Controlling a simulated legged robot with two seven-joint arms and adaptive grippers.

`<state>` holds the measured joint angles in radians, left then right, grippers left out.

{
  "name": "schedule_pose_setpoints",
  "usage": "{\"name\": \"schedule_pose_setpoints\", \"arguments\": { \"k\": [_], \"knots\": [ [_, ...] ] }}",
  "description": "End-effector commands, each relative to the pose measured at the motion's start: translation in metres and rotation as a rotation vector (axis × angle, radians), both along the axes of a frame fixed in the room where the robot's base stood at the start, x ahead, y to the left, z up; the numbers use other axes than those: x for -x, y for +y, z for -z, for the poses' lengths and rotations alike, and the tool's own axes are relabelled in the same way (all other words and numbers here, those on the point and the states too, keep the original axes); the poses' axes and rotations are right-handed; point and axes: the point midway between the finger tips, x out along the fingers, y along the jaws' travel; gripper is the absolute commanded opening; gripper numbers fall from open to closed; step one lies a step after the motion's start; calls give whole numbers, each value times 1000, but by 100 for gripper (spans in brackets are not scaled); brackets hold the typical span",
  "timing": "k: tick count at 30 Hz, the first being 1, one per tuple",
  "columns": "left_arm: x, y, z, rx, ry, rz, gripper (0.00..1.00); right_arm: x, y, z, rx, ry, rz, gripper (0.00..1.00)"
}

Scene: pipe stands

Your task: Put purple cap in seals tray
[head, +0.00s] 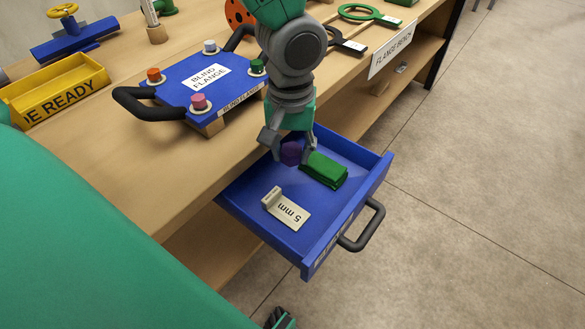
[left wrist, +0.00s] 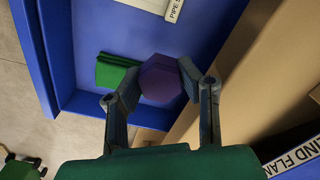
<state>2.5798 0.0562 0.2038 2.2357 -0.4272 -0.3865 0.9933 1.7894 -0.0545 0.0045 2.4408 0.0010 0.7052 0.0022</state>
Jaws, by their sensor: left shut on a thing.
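The purple cap (head: 291,153) is between the fingers of my left gripper (head: 289,148), which is shut on it. In the left wrist view the purple cap (left wrist: 160,79) looks hexagonal, with a fingertip against each side. My left gripper (left wrist: 163,88) holds it over the open blue drawer (head: 372,183), near the drawer's inner end by the bench. The drawer also shows in the left wrist view (left wrist: 85,35); a label there reads "PIPE S", the rest cut off. I cannot tell the gap between cap and drawer floor. My right gripper is not in view.
In the drawer lie a green block (head: 325,170), close beside the cap, and a "5 mm" gauge (head: 287,209). A blue blind flange (head: 180,85) with black handles and coloured knobs sits on the bench (head: 110,150). A yellow "E READY" tray (head: 55,90) stands left.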

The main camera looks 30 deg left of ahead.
Motion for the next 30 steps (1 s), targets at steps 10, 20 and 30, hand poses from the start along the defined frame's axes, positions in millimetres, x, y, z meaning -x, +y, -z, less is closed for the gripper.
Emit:
{"name": "schedule_pose_setpoints", "arguments": {
  "k": [10,20,30],
  "knots": [
    [0,0,40,-1,0,1,0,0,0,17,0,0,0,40],
    [1,0,41,-1,0,1,0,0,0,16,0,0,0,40],
    [0,0,51,0,-1,2,0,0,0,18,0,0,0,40]
  ]
}}
